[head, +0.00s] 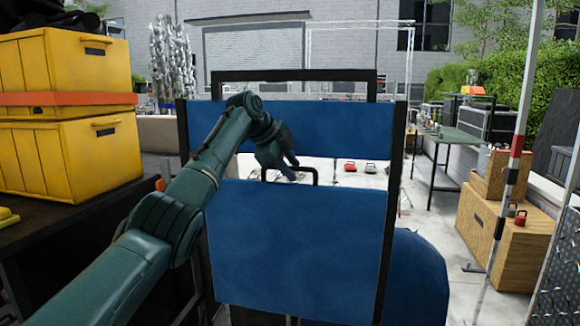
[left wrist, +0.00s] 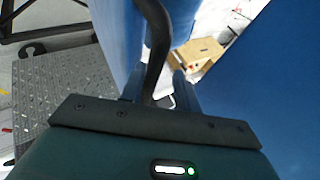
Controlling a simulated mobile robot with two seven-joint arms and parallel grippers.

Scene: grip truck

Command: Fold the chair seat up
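The chair has a black frame with a blue backrest panel (head: 330,130) near the top. Below it, a larger blue panel, the seat (head: 300,245), shows its broad face to the head camera and looks steeply raised; its exact angle I cannot tell. A black handle (head: 314,174) stands at the seat's top edge. My left gripper (head: 291,171) is at this handle, in front of the gap between the panels. In the left wrist view, a dark curved bar (left wrist: 157,45) passes at the fingers, which stand apart with space beside it. My right gripper is not in view.
Yellow bins (head: 70,155) stand on a dark surface at the left. Another blue rounded thing (head: 420,275) is beside the seat, low on the right. Wooden crates (head: 500,235), a striped pole (head: 511,170) and a green table (head: 448,136) are farther right. Floor shows between.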

